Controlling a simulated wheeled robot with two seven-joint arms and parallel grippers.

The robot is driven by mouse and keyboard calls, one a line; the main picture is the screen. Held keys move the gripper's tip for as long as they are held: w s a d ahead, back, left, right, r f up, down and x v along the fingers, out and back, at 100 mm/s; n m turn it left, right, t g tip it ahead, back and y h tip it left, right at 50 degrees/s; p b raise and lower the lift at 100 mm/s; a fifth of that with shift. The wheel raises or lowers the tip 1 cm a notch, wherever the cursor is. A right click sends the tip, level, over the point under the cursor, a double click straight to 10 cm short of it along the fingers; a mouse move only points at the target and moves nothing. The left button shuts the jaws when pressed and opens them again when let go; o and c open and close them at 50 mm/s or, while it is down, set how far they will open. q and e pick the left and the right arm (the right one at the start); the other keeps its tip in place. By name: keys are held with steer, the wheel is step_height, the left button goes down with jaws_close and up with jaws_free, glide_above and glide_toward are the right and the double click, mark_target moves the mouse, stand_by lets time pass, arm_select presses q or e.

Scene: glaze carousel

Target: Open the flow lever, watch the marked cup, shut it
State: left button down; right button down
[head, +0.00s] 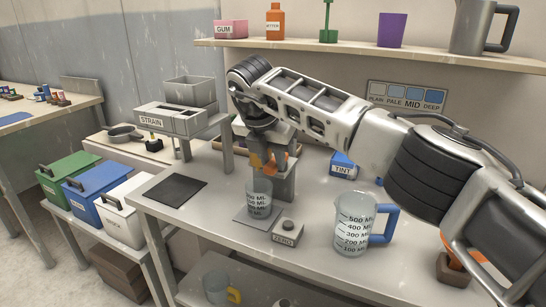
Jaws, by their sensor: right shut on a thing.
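The marked cup (259,197), a clear cup with ML lines, stands upright on a flat plate below the dispenser stand (282,184). Its liquid level is too small to read. My right arm reaches in from the right, and my right gripper (264,160) is at the stand just above the cup. It is shut on the orange flow lever (271,166), which is mostly hidden by the gripper and wrist. The lever's exact angle and any stream from the spout cannot be made out. My left gripper is not in view.
A clear measuring jug (353,226) with a blue handle stands right of the cup. A ZERO button block (288,232) is beside the plate. The STRAIN stand (171,121), a dark mat (175,190) and a blue TINT container (343,167) are nearby. Lidded bins (97,185) stand at left.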

steer(key=shift+r, duration=0.1)
steer(key=c, duration=1.2)
jaws_free()
steer(key=v, duration=1.6)
